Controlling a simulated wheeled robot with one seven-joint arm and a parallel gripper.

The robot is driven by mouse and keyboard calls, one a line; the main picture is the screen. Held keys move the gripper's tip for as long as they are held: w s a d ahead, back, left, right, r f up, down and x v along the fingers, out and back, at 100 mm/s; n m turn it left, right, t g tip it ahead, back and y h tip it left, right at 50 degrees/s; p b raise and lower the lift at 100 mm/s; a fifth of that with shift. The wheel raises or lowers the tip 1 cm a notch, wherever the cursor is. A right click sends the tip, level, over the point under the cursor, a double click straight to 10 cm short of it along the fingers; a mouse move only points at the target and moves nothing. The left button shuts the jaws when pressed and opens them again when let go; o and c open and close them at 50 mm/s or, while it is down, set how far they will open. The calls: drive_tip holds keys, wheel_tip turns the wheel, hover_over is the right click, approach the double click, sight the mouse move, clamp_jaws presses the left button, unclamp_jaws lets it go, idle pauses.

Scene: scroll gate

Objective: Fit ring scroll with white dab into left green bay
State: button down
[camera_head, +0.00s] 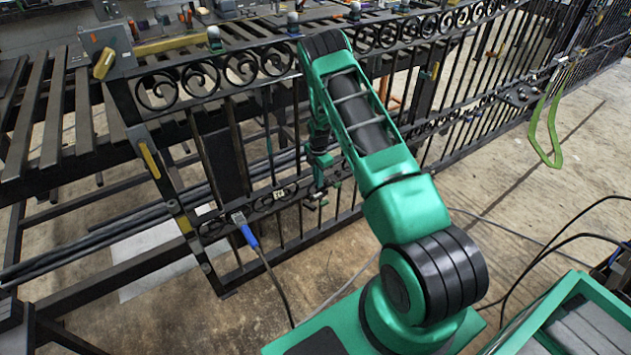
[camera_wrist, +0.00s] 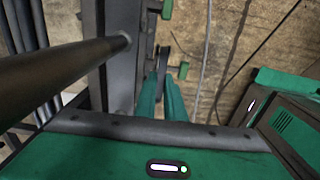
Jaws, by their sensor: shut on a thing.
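My gripper (camera_wrist: 172,88) shows in the wrist view as two green fingers close together, shut on a dark, thin piece (camera_wrist: 162,58) seen nearly edge-on, likely the ring scroll. Its ring shape and any white dab cannot be made out. The held piece is beside the gate's dark rail. A green block (camera_wrist: 167,9), perhaps part of a bay, sticks out from the rail beyond the fingertips. In the head view the gate (camera_head: 155,125) stands in front of me, with my arm reaching down to its lower scroll band (camera_head: 268,200). My fingertips there are small and partly hidden.
A dark bar (camera_wrist: 60,75) crosses the left of the wrist view, close to the camera. A slatted bench (camera_head: 55,120) stands behind the gate. A blue clamp with a cable (camera_head: 247,232) hangs on the lower band. A green strap (camera_head: 545,130) hangs at right. The floor at right is mostly clear.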

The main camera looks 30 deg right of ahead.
drive_tip(key=shift+f, duration=0.35)
idle(0.3)
drive_tip(key=c, duration=1.8)
unclamp_jaws()
drive_tip(key=shift+o, duration=0.2)
wheel_tip(320, 180, up, 7)
drive_tip(key=shift+r, duration=0.15)
